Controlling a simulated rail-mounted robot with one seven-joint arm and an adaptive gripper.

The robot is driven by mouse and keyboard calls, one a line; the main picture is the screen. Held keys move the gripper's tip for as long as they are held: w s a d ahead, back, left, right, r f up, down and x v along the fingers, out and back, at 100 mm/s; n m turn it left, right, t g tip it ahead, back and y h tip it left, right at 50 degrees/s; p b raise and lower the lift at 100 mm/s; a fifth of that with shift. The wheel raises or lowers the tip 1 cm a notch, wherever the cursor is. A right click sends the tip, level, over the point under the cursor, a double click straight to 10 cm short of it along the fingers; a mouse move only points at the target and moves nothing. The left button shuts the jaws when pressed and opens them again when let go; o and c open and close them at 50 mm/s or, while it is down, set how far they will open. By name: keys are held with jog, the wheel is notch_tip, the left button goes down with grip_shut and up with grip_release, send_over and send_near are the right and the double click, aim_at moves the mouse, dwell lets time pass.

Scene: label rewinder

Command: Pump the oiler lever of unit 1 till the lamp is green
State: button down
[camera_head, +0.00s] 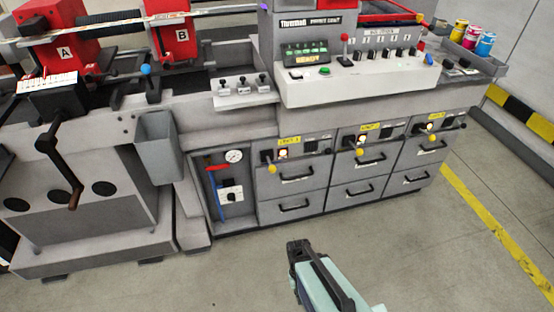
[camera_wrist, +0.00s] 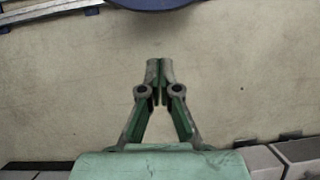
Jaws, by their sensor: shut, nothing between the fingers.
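Three drawer units stand in a row under the control desk: a left unit (camera_head: 291,171), a middle unit (camera_head: 371,157) and a right unit (camera_head: 424,153). Each has a yellow label, too small to read its number surely. Each has a small lit lamp on its front; the lamp colours cannot be told. Yellow ball knobs show at the left (camera_head: 272,169), middle (camera_head: 360,152) and right unit (camera_head: 429,126), seemingly on the levers. My gripper (camera_head: 296,246) is shut and empty, over the floor in front of the units. In the wrist view its fingertips (camera_wrist: 159,66) meet; no lever shows there.
A control desk (camera_head: 355,80) with a READY display sits above the units. A gauge panel (camera_head: 226,187) is left of them. A grey bin (camera_head: 158,147) and a dark crank (camera_head: 62,163) stick out further left. The floor (camera_head: 400,245) before the units is clear.

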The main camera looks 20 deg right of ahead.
aim_at(270, 164)
jog(key=w+d+r+m+t, duration=0.1)
jog(key=w+d+r+t, duration=0.15)
jog(key=w+r, duration=0.5)
jog(key=w+d+r+t+y+p, duration=0.1)
jog(key=w+d+r, duration=0.3)
jog(key=w, duration=0.7)
jog(key=w+d+r+m+t, duration=0.1)
jog(key=w+r+t, duration=0.1)
jog(key=w+r, duration=0.6)
jog(key=w+d+r, duration=0.1)
jog(key=w+r, duration=0.4)
jog(key=r, duration=0.3)
jog(key=w+d+r+t+y, duration=0.1)
jog(key=w+d+r, duration=0.1)
jog(key=w+r, duration=0.3)
jog(key=w+d+r+t+y+p, duration=0.1)
jog(key=w+r, duration=0.4)
jog(key=r, duration=0.8)
jog(key=shift+w+d+r+m, duration=0.2)
jog(key=shift+d+r+m, duration=0.1)
jog(key=shift+d, duration=0.1)
jog(key=shift+f, duration=0.15)
